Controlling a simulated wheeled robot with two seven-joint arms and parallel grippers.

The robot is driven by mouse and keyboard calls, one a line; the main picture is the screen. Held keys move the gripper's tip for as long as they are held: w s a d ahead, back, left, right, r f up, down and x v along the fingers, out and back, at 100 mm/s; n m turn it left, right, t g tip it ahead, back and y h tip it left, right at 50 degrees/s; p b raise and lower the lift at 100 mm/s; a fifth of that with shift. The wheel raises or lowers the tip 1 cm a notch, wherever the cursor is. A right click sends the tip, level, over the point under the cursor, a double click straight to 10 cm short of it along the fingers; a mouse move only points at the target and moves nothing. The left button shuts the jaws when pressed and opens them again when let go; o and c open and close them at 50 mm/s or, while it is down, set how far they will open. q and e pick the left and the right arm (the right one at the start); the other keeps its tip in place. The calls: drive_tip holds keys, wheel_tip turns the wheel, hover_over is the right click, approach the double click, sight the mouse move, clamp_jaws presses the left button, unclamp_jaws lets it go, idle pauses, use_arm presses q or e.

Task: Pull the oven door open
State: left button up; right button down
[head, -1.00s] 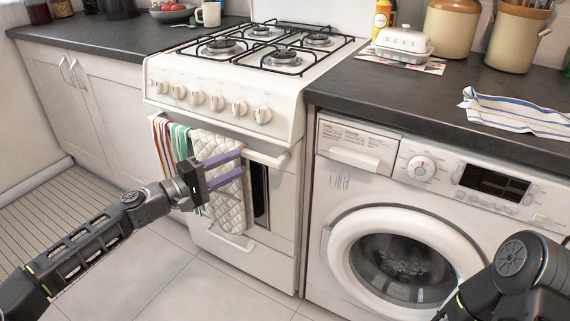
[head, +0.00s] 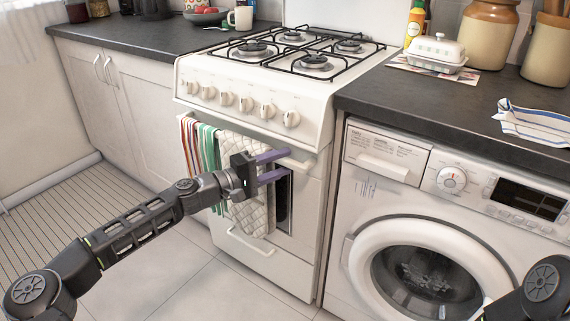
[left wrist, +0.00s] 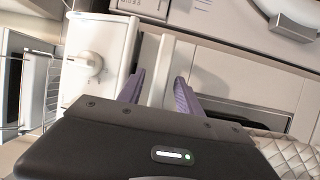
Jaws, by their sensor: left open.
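The white oven door (head: 304,222) with its dark window (head: 284,205) is shut below the stove's knobs. Its pale handle bar (head: 297,163) runs along the top, mostly covered by hanging towels. My left gripper (head: 284,164) is open, its purple fingers at the bar's right end, to the right of the quilted cloth. In the left wrist view, the handle bar (left wrist: 161,70) passes between the two spread fingers (left wrist: 160,88); contact cannot be told. My right gripper is out of view; only part of that arm shows at bottom right.
A striped towel (head: 207,155) and a quilted cloth (head: 254,215) hang from the handle. A washing machine (head: 385,200) stands to the right under the counter (head: 450,110). A lower drawer (head: 250,250) is under the oven door. The tiled floor (head: 170,285) in front is clear.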

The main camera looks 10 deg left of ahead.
use_arm(q)
drive_tip(key=shift+w+d, duration=0.5)
drive_tip(key=shift+w, duration=0.05)
clamp_jaws()
idle(1.1)
